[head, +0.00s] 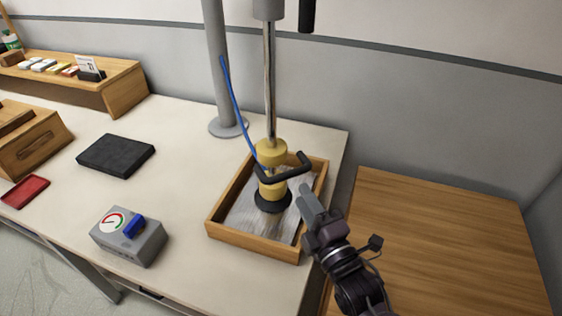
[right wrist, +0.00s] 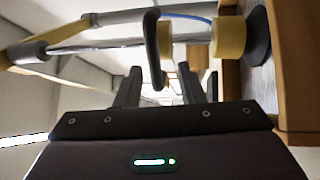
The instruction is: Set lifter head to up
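The lifter head (head: 272,186) has two yellow collars, a black bent handle (head: 283,170) and a black suction cup (head: 272,200) at the bottom. It hangs upright on a metal rod (head: 269,85), low inside a wooden tray (head: 255,246); the cup appears to sit on the grey board (head: 240,222) there. My right gripper (head: 306,196) is just right of and below the handle, over the tray's right side. In the right wrist view, my right gripper (right wrist: 160,88) has its fingers apart, with the handle (right wrist: 153,50) showing beyond the gap. My left gripper is out of view.
A grey post (head: 218,70) stands behind the tray, and a blue hose (head: 232,98) runs to the head. A grey gauge box (head: 129,238) with a blue knob and a black slab (head: 116,154) lie left. A lower wooden surface (head: 440,240) is at right.

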